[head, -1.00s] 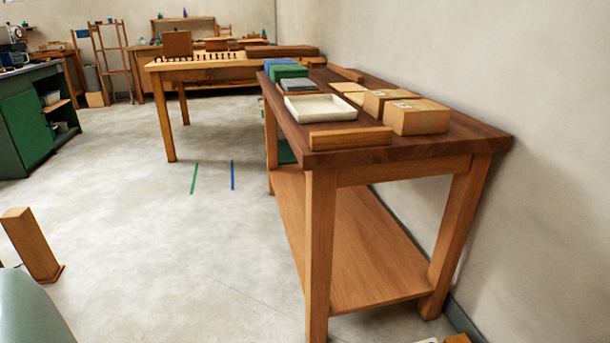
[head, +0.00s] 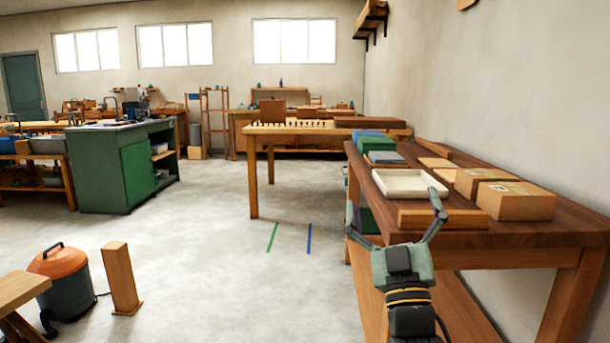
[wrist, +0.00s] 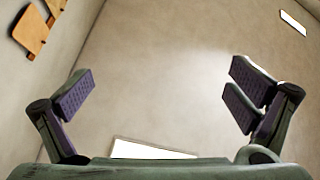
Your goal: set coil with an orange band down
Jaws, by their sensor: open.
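No coil with an orange band shows in either view. My gripper (head: 394,218) is open and empty in the head view, raised in front of the near end of the dark-topped wooden table (head: 520,237).
The table bears a white tray (head: 410,183), cardboard boxes (head: 516,201), a wooden block (head: 443,219) and a green box (head: 376,144). A wooden post (head: 121,278) and an orange-topped vacuum (head: 66,285) stand at left. The floor's middle is clear.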

